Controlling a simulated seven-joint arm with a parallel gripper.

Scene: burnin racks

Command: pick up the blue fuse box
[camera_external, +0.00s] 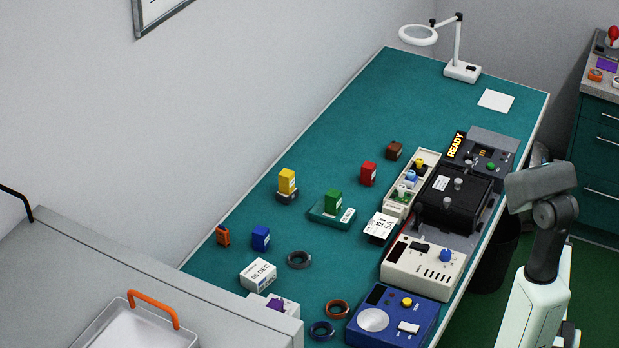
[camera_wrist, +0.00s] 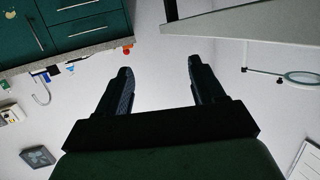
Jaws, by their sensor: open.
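The blue fuse box (camera_external: 261,238) stands upright on the green table top (camera_external: 350,110), left of the middle in the external view, between an orange block and a grey cable ring. Nothing touches it. In the wrist view my gripper (camera_wrist: 157,75) is open, with two dark fingers apart and nothing between them. It faces the wall and is far from the blue fuse box, which does not show in that view. In the external view my arm is at the right edge, and the fingers cannot be made out there.
A green block (camera_external: 333,201) and red block (camera_external: 369,173) stand farther right. Instruments, including a beige unit (camera_external: 423,268), line the right edge.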

